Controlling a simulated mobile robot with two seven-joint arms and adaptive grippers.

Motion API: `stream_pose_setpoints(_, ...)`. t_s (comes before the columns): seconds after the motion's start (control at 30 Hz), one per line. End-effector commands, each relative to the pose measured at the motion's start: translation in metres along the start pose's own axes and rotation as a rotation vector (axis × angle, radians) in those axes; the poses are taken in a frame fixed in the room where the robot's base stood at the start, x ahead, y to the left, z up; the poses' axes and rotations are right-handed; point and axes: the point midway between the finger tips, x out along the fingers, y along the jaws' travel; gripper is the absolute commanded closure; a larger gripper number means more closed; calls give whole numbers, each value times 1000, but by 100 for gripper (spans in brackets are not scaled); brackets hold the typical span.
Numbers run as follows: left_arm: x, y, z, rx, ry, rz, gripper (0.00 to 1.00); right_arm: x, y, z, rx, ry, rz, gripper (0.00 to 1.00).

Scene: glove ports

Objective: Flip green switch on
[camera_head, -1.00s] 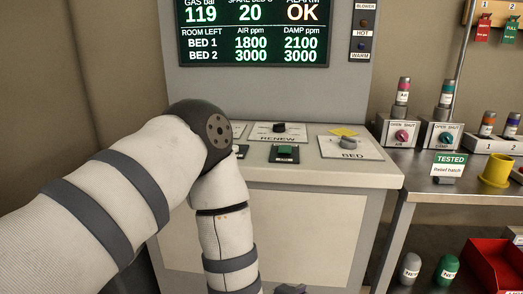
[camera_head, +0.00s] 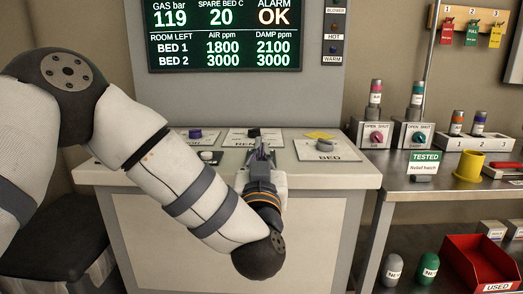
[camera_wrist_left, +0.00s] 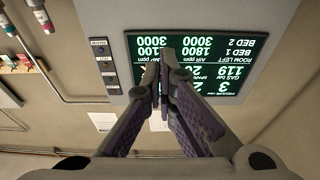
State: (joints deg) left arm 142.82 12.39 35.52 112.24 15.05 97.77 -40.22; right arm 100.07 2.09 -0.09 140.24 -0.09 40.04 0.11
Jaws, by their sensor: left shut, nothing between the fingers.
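The sloped top of the grey console (camera_head: 105,172) carries the controls. The green switch is hidden now: my left gripper (camera_head: 262,148) covers its place in the head view, in front of the RENEW dial (camera_head: 254,132). The gripper points up and away over the console top, and I cannot tell whether it touches the switch. In the left wrist view the fingers (camera_wrist_left: 165,58) are together and empty, with the screen (camera_wrist_left: 210,50) upside down behind them. My right gripper is not in view.
The BED dial (camera_head: 325,146) is right of the gripper. A metal bench (camera_head: 400,190) with valves and a yellow cup (camera_head: 468,167) stands at the right.

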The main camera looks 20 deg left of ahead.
Motion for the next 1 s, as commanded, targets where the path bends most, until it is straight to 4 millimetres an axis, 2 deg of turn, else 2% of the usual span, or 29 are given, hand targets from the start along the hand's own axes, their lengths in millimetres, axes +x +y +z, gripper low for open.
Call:
stream_pose_setpoints(0.3,69,-1,4,-1,-3,-3,100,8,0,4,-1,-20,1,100)
stream_pose_setpoints(0.4,86,-1,7,2,-5,0,100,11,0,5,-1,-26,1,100)
stream_pose_setpoints(0.5,77,0,24,2,-7,2,100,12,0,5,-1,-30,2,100)
stream_pose_setpoints(0.63,73,0,35,0,-4,2,100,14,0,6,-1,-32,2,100)
stream_pose_setpoints(1.0,71,0,38,-1,0,1,100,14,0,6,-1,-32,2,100)
